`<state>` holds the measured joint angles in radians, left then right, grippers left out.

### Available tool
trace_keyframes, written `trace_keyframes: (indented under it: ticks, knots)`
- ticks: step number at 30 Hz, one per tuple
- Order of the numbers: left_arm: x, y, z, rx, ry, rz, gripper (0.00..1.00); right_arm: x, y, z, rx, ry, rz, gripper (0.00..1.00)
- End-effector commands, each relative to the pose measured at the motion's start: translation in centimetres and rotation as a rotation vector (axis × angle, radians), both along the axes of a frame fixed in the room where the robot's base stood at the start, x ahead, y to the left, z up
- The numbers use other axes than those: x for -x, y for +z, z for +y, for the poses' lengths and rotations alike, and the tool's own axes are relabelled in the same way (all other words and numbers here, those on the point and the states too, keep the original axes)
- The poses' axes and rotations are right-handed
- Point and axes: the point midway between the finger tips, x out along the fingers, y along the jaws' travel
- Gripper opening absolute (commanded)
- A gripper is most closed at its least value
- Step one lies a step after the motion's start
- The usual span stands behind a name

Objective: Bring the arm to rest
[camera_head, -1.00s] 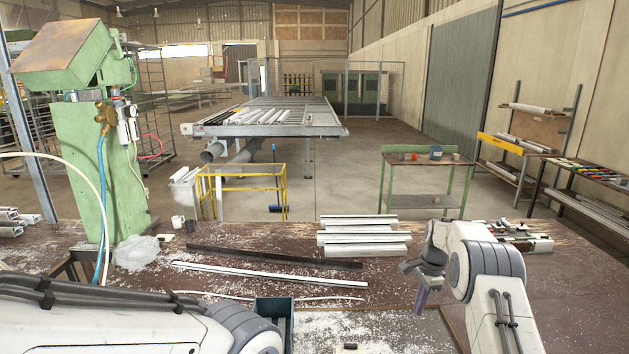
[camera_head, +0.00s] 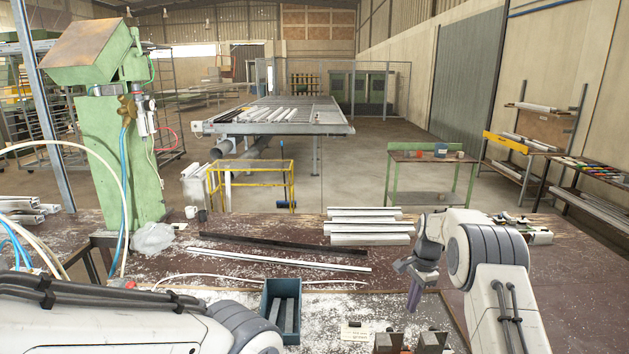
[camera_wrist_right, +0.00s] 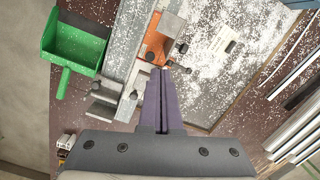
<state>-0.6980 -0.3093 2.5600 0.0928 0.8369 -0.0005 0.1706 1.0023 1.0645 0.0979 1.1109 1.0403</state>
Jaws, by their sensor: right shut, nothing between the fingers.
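My right arm comes in at the right of the head view. Its gripper (camera_head: 414,298) points down over the front right of the bench (camera_head: 500,290), with its dark purple fingers together and nothing between them. In the right wrist view the closed fingers (camera_wrist_right: 162,78) point toward a grey metal fixture with an orange part (camera_wrist_right: 155,42); I cannot tell whether they touch it. My left arm (camera_head: 110,325) crosses the lower left of the head view; its gripper is out of view.
A blue-green bin (camera_head: 281,308) stands at the front middle. Clamp blocks (camera_head: 388,341) show at the bottom edge. White profiles (camera_head: 368,228) lie behind the gripper, and a green press (camera_head: 120,160) stands at left. A green dustpan (camera_wrist_right: 75,45) shows in the wrist view.

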Motion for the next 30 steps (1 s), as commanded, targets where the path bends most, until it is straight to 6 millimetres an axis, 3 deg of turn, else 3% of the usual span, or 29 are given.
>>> trace_keyframes:
  ticks: [8, 11, 14, 18, 21, 27, 30]
  knots:
    - [0.0, -3.1, 0.0, 0.001, 0.000, -0.001, 0.00, 2.6, 1.5, 7.0, 0.001, 0.258, -0.027, 0.00]
    - [0.0, -4.6, 0.0, 0.001, 0.001, -0.001, 0.00, 4.7, 2.1, 10.3, 0.002, 0.394, -0.041, 0.00]
    - [0.0, -6.6, 0.0, 0.001, 0.001, -0.001, 0.00, 8.0, 2.6, 14.2, 0.002, 0.572, -0.060, 0.00]
    - [0.0, -10.0, 0.0, 0.001, 0.001, -0.001, 0.00, 15.5, 2.5, 19.6, 0.000, 0.893, -0.092, 0.00]
    - [0.0, -12.3, 0.0, 0.001, 0.002, -0.001, 0.00, 21.7, 1.7, 22.1, -0.002, 1.126, -0.114, 0.00]
    - [0.0, -16.3, 0.0, 0.001, 0.002, -0.001, 0.00, 33.6, -1.8, 23.1, -0.008, 1.561, -0.157, 0.00]
    - [0.0, -17.6, 0.0, 0.001, 0.003, -0.001, 0.00, 37.8, -3.6, 22.5, -0.012, 1.721, -0.173, 0.00]
